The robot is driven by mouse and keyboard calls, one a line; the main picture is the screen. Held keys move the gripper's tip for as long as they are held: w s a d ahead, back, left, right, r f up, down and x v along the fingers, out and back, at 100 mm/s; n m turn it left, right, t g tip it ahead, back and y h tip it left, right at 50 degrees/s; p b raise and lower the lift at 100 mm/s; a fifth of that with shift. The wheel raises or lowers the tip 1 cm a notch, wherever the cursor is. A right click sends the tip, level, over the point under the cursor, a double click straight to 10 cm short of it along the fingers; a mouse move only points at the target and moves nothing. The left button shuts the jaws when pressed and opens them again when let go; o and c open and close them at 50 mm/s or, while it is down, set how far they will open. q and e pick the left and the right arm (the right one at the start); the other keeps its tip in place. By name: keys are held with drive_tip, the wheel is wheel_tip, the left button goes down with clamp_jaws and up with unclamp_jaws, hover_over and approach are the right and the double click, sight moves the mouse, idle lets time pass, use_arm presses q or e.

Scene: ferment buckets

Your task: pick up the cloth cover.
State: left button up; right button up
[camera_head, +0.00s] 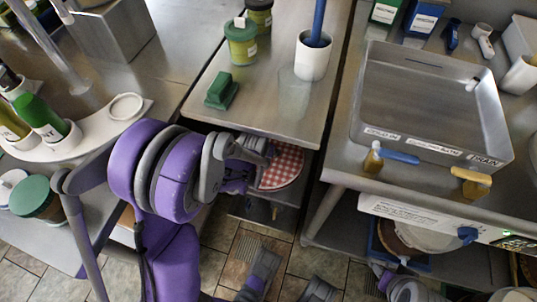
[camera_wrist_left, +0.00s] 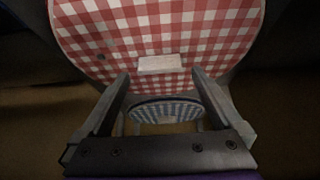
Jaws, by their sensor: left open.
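The red-and-white checkered cloth cover (camera_head: 281,166) lies on the lower shelf under the middle steel bench, partly hidden by the bench edge and my left wrist. In the left wrist view the cloth (camera_wrist_left: 205,38) fills the top, with a white tab (camera_wrist_left: 161,64) at its near edge. My left gripper (camera_wrist_left: 161,77) is open and empty. Its two fingertips stand on either side of the tab, apart from it. A blue-and-white checkered cover (camera_wrist_left: 166,111) shows lower down between the fingers.
The middle steel bench (camera_head: 285,112) stands over the shelf, close to my left wrist. It holds a green block (camera_head: 221,91), green-lidded jars and a white cup (camera_head: 312,58). A steel sink (camera_head: 425,100) stands at right.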

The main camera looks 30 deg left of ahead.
use_arm(q)
drive_tip(key=shift+x, duration=1.15)
drive_tip(key=c, duration=1.3)
drive_tip(key=shift+r, duration=0.1)
